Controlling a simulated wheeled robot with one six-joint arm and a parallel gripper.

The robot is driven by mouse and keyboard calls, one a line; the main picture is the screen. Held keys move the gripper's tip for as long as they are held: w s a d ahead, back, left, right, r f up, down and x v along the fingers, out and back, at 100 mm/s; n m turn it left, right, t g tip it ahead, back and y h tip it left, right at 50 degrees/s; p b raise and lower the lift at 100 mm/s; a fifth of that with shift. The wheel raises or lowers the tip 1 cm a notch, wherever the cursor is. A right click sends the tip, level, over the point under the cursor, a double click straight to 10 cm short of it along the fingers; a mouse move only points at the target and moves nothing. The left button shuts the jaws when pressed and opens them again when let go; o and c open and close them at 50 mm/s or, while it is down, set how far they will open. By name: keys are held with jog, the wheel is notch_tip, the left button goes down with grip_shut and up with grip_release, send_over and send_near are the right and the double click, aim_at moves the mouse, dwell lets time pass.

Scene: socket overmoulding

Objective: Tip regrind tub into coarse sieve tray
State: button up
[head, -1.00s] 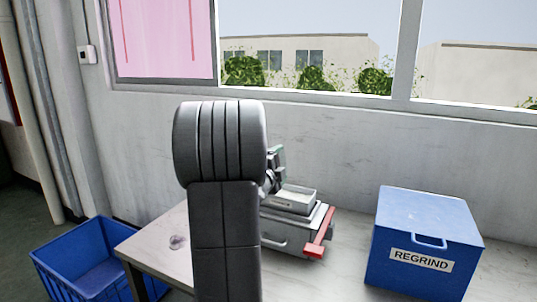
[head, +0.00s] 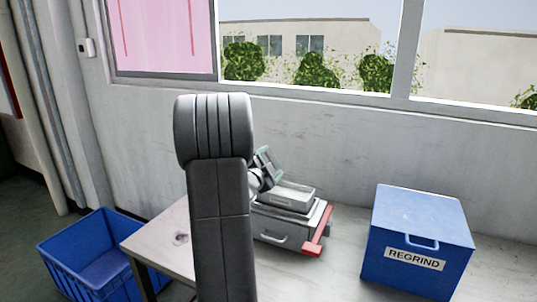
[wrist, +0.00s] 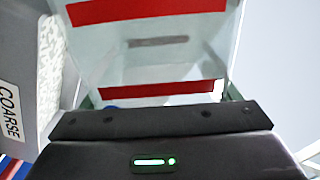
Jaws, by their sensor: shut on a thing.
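In the wrist view a pale translucent tub with red bands (wrist: 150,68) fills the space in front of my gripper (wrist: 162,98). My gripper is shut on the tub. At the left of that view is a grey tray wall labelled COARSE (wrist: 12,112), with a white grainy surface inside it. In the head view my gripper (head: 267,160) is tilted, just above the back left of the coarse sieve tray (head: 304,205). The tray sits on a grey machine (head: 285,228). My arm hides much of this area, and I cannot make out the tub or its contents there.
The machine has a red bar (head: 318,232) at its right end. A lidded blue box labelled REGRIND (head: 420,225) stands to the right on the bench (head: 165,238). An open blue crate (head: 90,285) is at the lower left. A wall with windows rises behind.

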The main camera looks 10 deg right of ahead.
jog(key=a+n+p, duration=0.1)
jog(key=w+a+n+p, duration=0.1)
jog(key=p, duration=0.1)
jog(key=shift+w+a+f+p, duration=0.1)
jog(key=shift+w+a+p, duration=0.1)
jog(key=shift+w+p, duration=0.1)
jog(key=shift+w+a+f+n, duration=0.25)
jog(key=shift+f+n, duration=0.1)
jog(key=shift+n, duration=0.25)
jog(key=shift+s, duration=0.1)
jog(key=shift+r, duration=0.1)
